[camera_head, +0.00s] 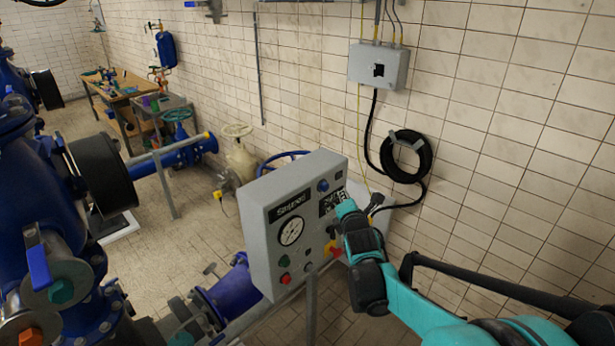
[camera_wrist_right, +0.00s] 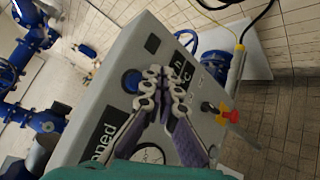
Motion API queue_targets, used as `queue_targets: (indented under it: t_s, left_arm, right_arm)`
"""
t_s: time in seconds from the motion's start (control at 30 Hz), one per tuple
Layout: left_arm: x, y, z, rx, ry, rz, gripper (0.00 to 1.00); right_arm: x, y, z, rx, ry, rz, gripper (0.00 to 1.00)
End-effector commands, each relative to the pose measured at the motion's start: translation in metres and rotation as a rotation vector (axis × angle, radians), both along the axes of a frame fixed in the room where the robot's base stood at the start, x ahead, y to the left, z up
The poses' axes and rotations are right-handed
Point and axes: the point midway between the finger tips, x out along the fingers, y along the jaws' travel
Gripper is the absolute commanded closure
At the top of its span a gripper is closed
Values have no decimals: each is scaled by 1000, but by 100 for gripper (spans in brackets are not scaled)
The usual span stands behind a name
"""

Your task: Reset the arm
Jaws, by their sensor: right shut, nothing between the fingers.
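My right gripper (camera_wrist_right: 165,72) shows in the wrist view with its fingertips together and nothing between them. It is in front of the grey control box (camera_head: 262,240), over its face between a blue button (camera_wrist_right: 131,80) and a dark label. I cannot tell whether the tips touch the box. In the head view my teal right arm reaches in from the lower right, and its end overlaps the box's right side; the fingers are hard to make out there. The box carries a round gauge (camera_head: 291,231) and a red and yellow switch (camera_head: 333,249). My left gripper is not in view.
A grey wall box (camera_head: 379,66) and a coiled black hose (camera_head: 406,157) are on the tiled wall behind my right arm. Large blue pipes (camera_head: 40,190) fill the left side. A wooden workbench (camera_head: 128,88) stands at the back left.

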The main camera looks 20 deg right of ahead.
Motion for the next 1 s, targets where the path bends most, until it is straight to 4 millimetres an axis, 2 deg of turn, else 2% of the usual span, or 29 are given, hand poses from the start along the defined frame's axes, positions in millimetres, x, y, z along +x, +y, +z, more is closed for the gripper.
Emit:
queue_targets:
  t_s: [0.2,0.27,0.37,0.57,0.8,0.9,1.0]
  left_arm:
    - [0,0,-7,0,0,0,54]
    - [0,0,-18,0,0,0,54]
    - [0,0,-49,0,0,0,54]
    - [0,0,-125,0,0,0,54]
    - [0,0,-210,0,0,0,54]
    - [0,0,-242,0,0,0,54]
    - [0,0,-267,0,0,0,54]
  right_arm:
    - [-2,4,-7,31,-2,-2,100]
    - [-7,12,-19,87,-3,-9,100]
    - [-23,34,-54,259,-6,-33,100]
    - [-76,93,-148,746,9,-164,100]
    - [-156,157,-268,1284,49,-437,100]
    - [-191,180,-316,1470,65,-582,100]
    - [-221,196,-355,1610,74,-722,100]
